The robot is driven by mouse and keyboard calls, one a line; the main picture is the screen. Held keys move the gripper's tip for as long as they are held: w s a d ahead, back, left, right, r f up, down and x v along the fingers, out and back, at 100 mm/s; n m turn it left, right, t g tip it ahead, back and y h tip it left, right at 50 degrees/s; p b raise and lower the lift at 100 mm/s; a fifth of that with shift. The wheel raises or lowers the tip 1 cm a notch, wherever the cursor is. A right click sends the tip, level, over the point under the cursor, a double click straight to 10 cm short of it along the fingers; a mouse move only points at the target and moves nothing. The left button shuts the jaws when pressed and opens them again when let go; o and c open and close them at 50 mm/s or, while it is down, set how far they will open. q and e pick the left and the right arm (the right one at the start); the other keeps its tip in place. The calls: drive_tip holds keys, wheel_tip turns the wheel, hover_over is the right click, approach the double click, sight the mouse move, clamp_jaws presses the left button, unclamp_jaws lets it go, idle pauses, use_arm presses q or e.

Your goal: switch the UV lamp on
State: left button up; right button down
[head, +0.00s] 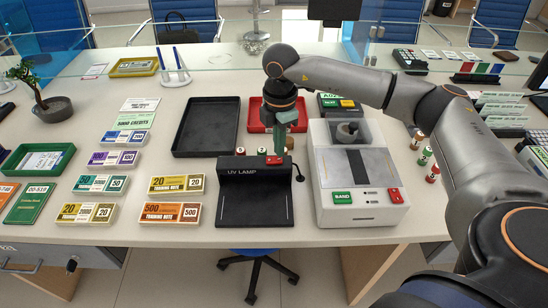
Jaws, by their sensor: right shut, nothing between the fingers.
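The black UV lamp (255,206) stands near the counter's front edge, left of a white machine with green and red buttons. It has a "UV LAMP" label on its hood and a small red switch (274,160) on the hood's top right. No glow shows under the hood. My right gripper (280,148) points down just above and behind that switch. It is shut and empty. I cannot tell whether its tips touch the switch. My left gripper is not in view.
The white machine (390,213) stands close on the right. A black tray (187,152) and a red tray (254,129) lie behind the lamp. Banknote bundles (170,212) lie to the left. Small rolls (425,156) stand at right.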

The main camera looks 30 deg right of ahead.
drive_tip(key=shift+f+b, duration=0.7)
drive_tip(key=shift+f, duration=0.4)
idle(0.9)
drive_tip(key=shift+s+r, duration=0.1)
wheel_tip(320, 180, up, 7)
drive_tip(key=p, duration=0.5)
drive_tip(key=shift+p, duration=0.4)
